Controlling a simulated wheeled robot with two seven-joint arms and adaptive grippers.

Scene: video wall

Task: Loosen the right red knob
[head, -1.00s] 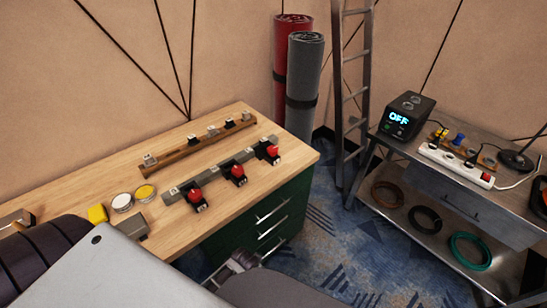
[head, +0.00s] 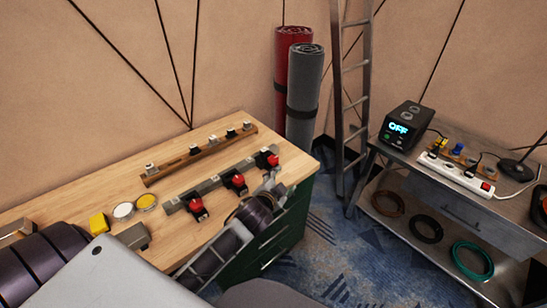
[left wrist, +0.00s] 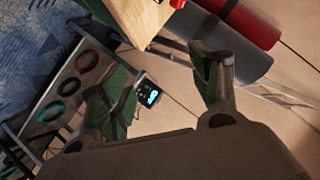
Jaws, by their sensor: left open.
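Three red knobs on black blocks sit along a grey rail (head: 221,181) on the wooden worktop. The right red knob (head: 272,160) is at the rail's far right end, near the worktop's corner. The middle red knob (head: 238,181) and the left red knob (head: 195,205) are nearer to me. My left gripper (head: 271,184) is just in front of the right knob, at the worktop's front edge, apart from it as far as I can tell. In the left wrist view its fingers (left wrist: 165,85) are spread and empty; a red knob (left wrist: 177,4) shows at the top edge. My right gripper is not in view.
A wooden rail (head: 200,157) with small switches lies behind the knobs. Green drawers (head: 265,245) are below; a ladder (head: 350,100) stands beyond.

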